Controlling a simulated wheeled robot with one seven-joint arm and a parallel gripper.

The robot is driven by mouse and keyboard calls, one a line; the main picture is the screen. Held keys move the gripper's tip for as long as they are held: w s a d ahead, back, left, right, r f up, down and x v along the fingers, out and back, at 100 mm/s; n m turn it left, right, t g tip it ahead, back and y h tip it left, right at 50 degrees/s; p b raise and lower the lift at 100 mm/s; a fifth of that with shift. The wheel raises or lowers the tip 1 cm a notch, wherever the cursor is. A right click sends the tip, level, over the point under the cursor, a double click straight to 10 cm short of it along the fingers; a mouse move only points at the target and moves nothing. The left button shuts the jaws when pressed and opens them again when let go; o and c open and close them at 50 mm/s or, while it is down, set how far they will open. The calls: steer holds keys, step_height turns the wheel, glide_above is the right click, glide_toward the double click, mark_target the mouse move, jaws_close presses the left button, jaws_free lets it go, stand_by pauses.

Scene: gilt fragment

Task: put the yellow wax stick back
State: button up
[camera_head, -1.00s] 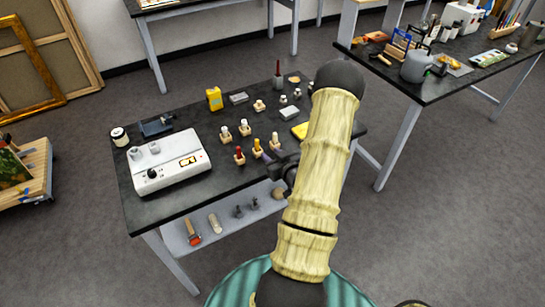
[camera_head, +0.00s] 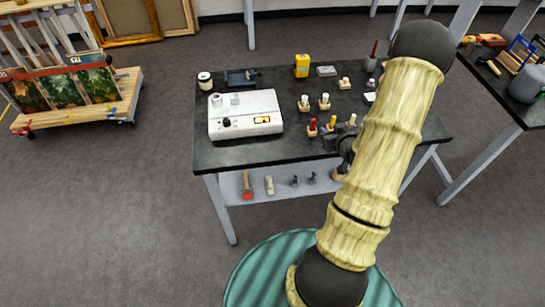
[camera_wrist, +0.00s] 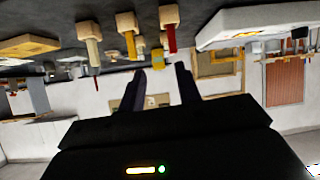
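The yellow wax stick (camera_head: 333,121) stands upright in a small wooden block near the front edge of the black table (camera_head: 290,158). A red stick (camera_head: 312,125) in a block is to its left and a pale stick (camera_head: 352,119) is to its right. The wrist view is upside down; the yellow stick (camera_wrist: 130,45) shows there between the pale and red sticks. My gripper (camera_wrist: 162,84) is open, its two dark fingers apart with nothing seen between them. In the head view my gripper (camera_head: 346,143) is at the table's front, partly hidden by my arm.
A white device (camera_head: 245,115) fills the table's left part. More blocks with white sticks (camera_head: 324,101) stand behind. A yellow container (camera_head: 302,66) is at the back. A shelf below holds tools (camera_head: 269,184). Another table (camera_head: 500,95) stands right; floor at left front is clear.

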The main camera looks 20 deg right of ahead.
steer(key=a+r+n+g, duration=0.1)
steer(key=a+r+g, duration=0.5)
steer(key=a, duration=0.8)
steer(key=s+a+r+g+y, duration=0.2)
steer(key=s+a+r, duration=0.4)
steer(key=s+a, duration=0.5)
steer(key=shift+s+a+r+g, duration=0.4)
steer(key=shift+a+g, duration=0.2)
steer(key=shift+a, duration=0.3)
steer(key=shift+d, duration=0.1)
